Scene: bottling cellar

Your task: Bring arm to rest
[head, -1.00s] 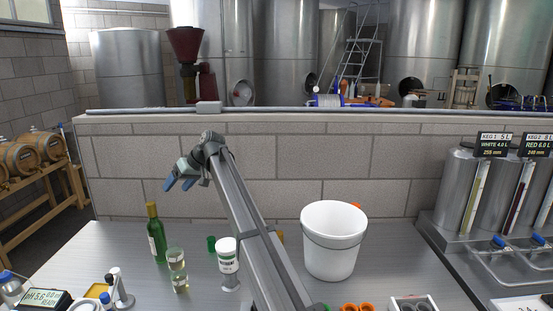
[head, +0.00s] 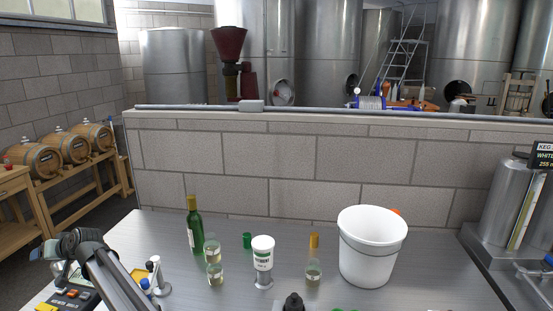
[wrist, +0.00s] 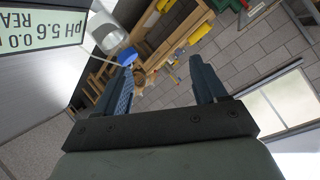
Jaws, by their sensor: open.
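My gripper (wrist: 160,62) is open and empty in the wrist view, its two blue fingers spread apart with nothing between them. In the head view my arm is folded low at the lower left, over the left end of the steel counter (head: 340,297). There its wrist end hangs above the pH meter area, which it partly covers. The pH meter display (wrist: 45,28) shows at the upper left of the wrist view.
Barrels (head: 72,147) rest on a wooden rack at left.

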